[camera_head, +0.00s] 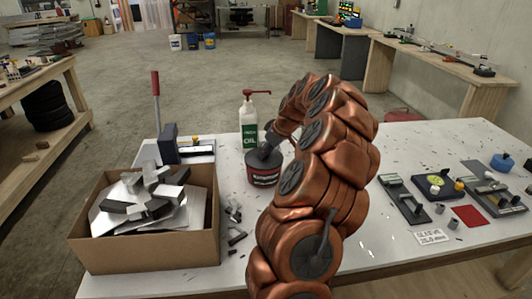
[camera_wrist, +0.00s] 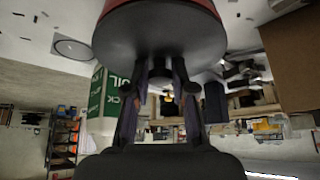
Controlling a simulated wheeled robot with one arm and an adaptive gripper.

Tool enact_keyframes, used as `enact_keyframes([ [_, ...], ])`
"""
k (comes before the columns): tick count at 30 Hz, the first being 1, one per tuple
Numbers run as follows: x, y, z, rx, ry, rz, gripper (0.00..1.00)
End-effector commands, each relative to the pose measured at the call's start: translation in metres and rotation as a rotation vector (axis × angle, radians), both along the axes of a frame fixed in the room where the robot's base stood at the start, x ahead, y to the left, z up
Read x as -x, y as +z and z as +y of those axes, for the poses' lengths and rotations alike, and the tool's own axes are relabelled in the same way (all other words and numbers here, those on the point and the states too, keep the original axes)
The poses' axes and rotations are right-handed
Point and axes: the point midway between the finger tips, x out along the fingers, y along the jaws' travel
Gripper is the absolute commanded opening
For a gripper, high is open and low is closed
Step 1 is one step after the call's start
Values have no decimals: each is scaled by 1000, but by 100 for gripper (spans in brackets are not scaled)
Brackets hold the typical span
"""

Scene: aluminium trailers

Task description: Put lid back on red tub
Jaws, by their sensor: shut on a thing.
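The red tub (camera_head: 264,177) with dark bands and a white-lettered label stands on the white table in the head view. A dark round lid (camera_wrist: 160,35) fills the top of the wrist view, with the tub's red wall (camera_wrist: 205,4) showing just past its edge. My gripper (camera_head: 264,152) is directly above the tub. In the wrist view its fingers (camera_wrist: 160,82) are shut on the small knob in the middle of the lid. The lid lies over the tub's mouth; I cannot tell if it is fully seated.
An oil bottle (camera_head: 248,125) with a red pump stands close behind the tub. A cardboard box (camera_head: 150,247) of metal scraps is at left, with loose bits (camera_head: 236,238) beside it. A dark vise-like tool (camera_head: 180,149) stands behind the box. Fixtures (camera_head: 405,200) lie at right.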

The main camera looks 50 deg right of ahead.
Motion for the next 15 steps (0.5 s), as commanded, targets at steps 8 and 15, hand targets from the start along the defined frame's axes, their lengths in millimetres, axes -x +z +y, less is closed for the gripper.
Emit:
enact_keyframes([
  [8, 0, 0, 0, 0, 0, 0, 1],
  [15, 0, 0, 0, 0, 0, 0, 38],
])
